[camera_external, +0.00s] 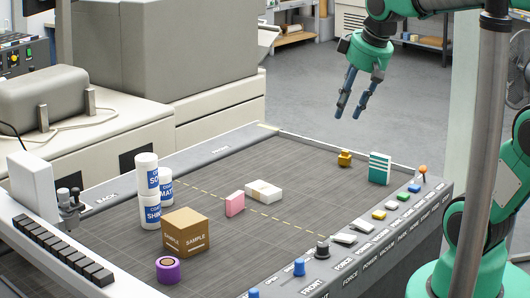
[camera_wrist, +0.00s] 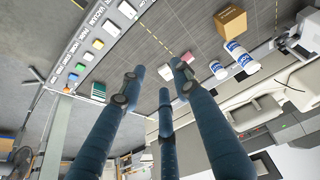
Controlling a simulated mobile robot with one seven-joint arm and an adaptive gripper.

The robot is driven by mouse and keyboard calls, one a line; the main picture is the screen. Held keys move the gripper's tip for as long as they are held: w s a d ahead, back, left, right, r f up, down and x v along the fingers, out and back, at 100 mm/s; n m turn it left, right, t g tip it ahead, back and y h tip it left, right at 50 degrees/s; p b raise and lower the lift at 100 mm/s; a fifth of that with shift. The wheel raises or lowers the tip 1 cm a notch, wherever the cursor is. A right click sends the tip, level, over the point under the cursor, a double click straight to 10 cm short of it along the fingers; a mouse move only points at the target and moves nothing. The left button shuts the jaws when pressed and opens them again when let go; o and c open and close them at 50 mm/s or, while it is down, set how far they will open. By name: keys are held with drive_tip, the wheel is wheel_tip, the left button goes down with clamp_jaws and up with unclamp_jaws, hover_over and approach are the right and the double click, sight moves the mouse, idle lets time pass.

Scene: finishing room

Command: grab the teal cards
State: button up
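The teal cards (camera_external: 380,168) form a small upright block with teal and white stripes. They stand near the right corner of the dark work surface, beside the control strip. In the wrist view the teal cards (camera_wrist: 98,91) show at the left, outside the fingers. My gripper (camera_external: 352,115) hangs above the far side of the work surface, up and to the left of the cards in the external view. Its blue fingers are apart with nothing between them. The fingers (camera_wrist: 158,80) also show spread in the wrist view.
A white box (camera_external: 263,191), a pink block (camera_external: 235,203), a brown sample box (camera_external: 186,232), white cans (camera_external: 149,190) and a purple roll (camera_external: 168,269) stand farther left.

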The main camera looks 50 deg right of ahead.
drive_tip(key=w+d+f+g, duration=0.1)
drive_tip(key=w+d+f, duration=0.1)
drive_tip(key=w+d, duration=0.8)
drive_tip(key=g+p, duration=0.2)
hover_over(381, 156)
drive_tip(key=d, duration=0.1)
drive_tip(key=shift+y, duration=0.3)
drive_tip(key=f, duration=2.1)
drive_tip(key=shift+s+d, duration=0.1)
drive_tip(key=shift+s, duration=0.2)
drive_tip(key=shift+d+f, duration=0.1)
drive_tip(key=shift+f, duration=0.05)
drive_tip(key=shift+w+f+b, duration=0.2)
drive_tip(key=shift+f, duration=1.15)
drive_tip(key=shift+w+f+b, duration=0.2)
drive_tip(key=shift+f, duration=1.2)
drive_tip(key=shift+w+f+b, duration=0.2)
drive_tip(key=shift+f, duration=1.15)
